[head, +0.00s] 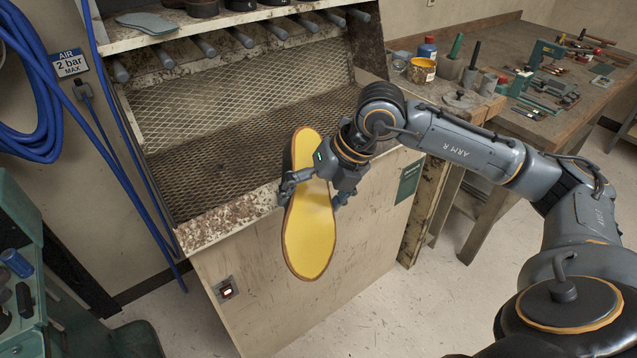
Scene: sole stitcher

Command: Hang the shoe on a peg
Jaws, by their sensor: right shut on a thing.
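The shoe (309,232) shows its yellow sole toward me, with a dark upper edge along its left side. My right gripper (317,187) is shut on the shoe across its upper part and holds it in the air in front of the cabinet's front edge. The shoe hangs lengthwise, roughly upright in the picture. A row of grey pegs (204,46) sticks out below the shelf of the cabinet, above and behind the shoe. The pegs in view look bare. My left gripper is not in view.
The cabinet (240,137) has a mesh back and floor, open at the front. Dark items and a grey-green sole (146,22) lie on its upper shelf. A workbench (590,100) with tools, cans and a vise stands right. Blue hoses (110,120) hang left.

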